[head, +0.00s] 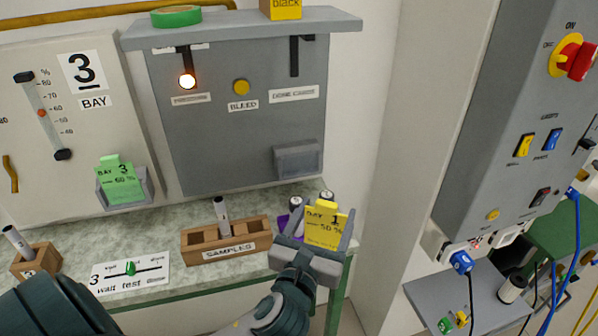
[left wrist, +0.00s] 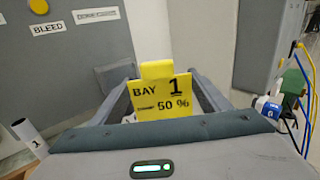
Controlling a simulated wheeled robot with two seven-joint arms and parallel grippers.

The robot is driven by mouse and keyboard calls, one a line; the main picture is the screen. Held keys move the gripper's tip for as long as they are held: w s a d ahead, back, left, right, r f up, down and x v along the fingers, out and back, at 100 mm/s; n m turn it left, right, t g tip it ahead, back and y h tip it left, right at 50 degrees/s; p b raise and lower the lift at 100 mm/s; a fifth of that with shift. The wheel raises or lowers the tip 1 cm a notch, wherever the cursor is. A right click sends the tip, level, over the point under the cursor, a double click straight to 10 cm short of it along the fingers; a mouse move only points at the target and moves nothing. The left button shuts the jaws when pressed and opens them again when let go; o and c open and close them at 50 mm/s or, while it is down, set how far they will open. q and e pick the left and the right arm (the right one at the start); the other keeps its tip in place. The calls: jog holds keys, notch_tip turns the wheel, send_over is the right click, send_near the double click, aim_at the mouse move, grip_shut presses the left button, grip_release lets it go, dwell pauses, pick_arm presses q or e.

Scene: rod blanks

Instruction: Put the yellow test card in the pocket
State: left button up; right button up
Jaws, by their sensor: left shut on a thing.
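The yellow test card (head: 325,226), printed "BAY 1" and "50 %", is upright in my left gripper (head: 318,240), which is shut on it. In the left wrist view the card (left wrist: 162,98) stands between the two fingers (left wrist: 165,95). An empty-looking grey pocket (head: 298,160) is on the grey panel, below a label that seems to read "DONE CARDS". The card is in front of and below this pocket, apart from it. The pocket also shows in the left wrist view (left wrist: 115,75), left of the card and partly behind a finger. My right gripper is not in view.
Another pocket (head: 142,190) at left holds a green "BAY 3" card (head: 120,182). A wooden samples rack (head: 190,251) with a tube stands on the bench, left of my gripper. Small tubes and a purple thing are partly hidden behind my gripper. A control box (head: 490,150) is at right.

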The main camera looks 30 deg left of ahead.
pick_arm(q)
jog(key=w+a+r+n+g+y, duration=0.3)
jog(key=w+a+r+y, duration=0.1)
jog(key=r, duration=0.4)
jog(key=w+a+r+n+g+y, duration=0.3)
jog(key=w+a+r+n+y, duration=0.1)
jog(key=r, duration=0.4)
jog(key=shift+w+a+y+p, duration=0.4)
jog(key=shift+w+a+y, duration=0.35)
jog(key=shift+y, duration=0.15)
jog(key=w+a+f, duration=0.2)
jog(key=w+a+f+p, duration=0.1)
jog(key=w+a+f, duration=0.1)
jog(key=w+a, duration=0.1)
jog(key=w+a+f+p, duration=0.1)
jog(key=w+a+f, duration=0.2)
jog(key=shift+a, duration=0.25)
notch_tip(320, 180, down, 4)
jog(key=shift+r+p, duration=0.2)
jog(key=shift+p, duration=0.25)
jog(key=shift+f, duration=0.2)
jog(key=shift+f, duration=0.65)
